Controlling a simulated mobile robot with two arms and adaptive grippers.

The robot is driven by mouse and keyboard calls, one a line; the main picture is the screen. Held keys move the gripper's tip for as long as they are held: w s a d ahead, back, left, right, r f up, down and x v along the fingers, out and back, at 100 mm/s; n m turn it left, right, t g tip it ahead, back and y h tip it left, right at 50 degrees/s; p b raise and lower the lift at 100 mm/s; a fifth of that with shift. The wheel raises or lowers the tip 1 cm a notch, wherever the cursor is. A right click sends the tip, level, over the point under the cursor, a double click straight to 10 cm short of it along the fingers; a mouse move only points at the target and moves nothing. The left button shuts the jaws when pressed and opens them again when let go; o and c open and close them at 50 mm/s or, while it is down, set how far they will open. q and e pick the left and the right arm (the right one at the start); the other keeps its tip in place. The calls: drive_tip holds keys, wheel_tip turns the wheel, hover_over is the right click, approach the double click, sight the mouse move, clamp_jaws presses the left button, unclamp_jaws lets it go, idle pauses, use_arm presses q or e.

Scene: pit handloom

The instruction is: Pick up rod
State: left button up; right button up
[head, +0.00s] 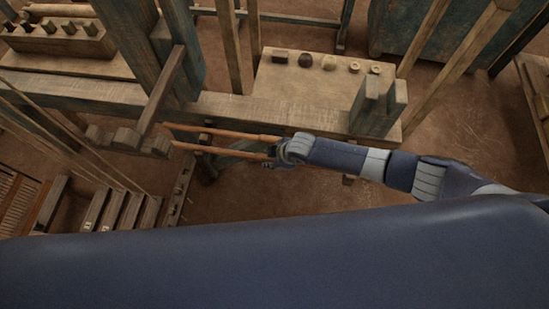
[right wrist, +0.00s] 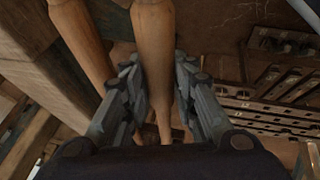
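Two long, tapered tan wooden rods lie side by side beside the loom's beam, the upper rod (head: 222,132) and the lower rod (head: 218,151). My right gripper (head: 282,151) is at their right ends in the head view. In the right wrist view, one rod (right wrist: 153,40) runs between the two fingers of my right gripper (right wrist: 157,75). The fingers look pressed to both its sides. The other rod (right wrist: 82,38) lies to the left, outside the fingers. Which rod is held is hard to tell in the head view. My left gripper is not in view.
The loom's wooden beam (head: 255,112) runs just behind the rods, with upright posts. A board (head: 310,90) behind it holds several small pieces. Treadle-like slats (head: 125,212) lie at lower left. Brown floor (head: 250,193) is open below the rods.

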clamp_jaws()
drive_tip(key=shift+r, duration=0.1)
